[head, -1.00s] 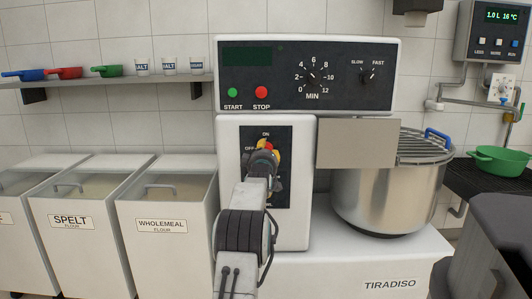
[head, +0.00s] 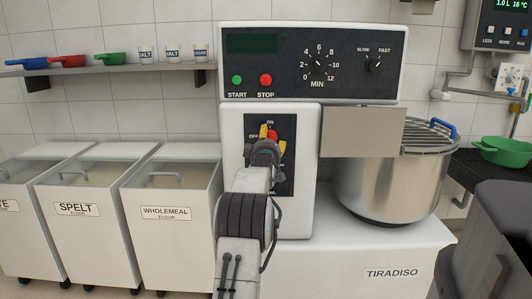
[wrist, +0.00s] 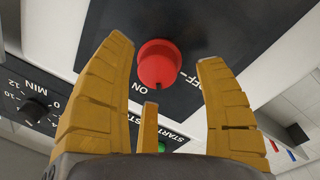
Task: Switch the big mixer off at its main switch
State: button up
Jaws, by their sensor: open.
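The big mixer (head: 240,180) is white, with a steel bowl at its right. Its main switch is a red knob on a dark panel marked ON and OFF, partly hidden by my arm in the head view (head: 273,134). In the head view my gripper (head: 272,139) is in front of the switch panel.
Above are a green START button (head: 237,80), a red STOP button (head: 266,80) and dials. A grey plate (head: 362,132) juts out just right of the switch column. Flour bins (head: 165,225) stand at the left.

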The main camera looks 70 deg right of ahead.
jog(key=v, duration=1)
jog(key=shift+a, duration=0.15)
dwell(0.4)
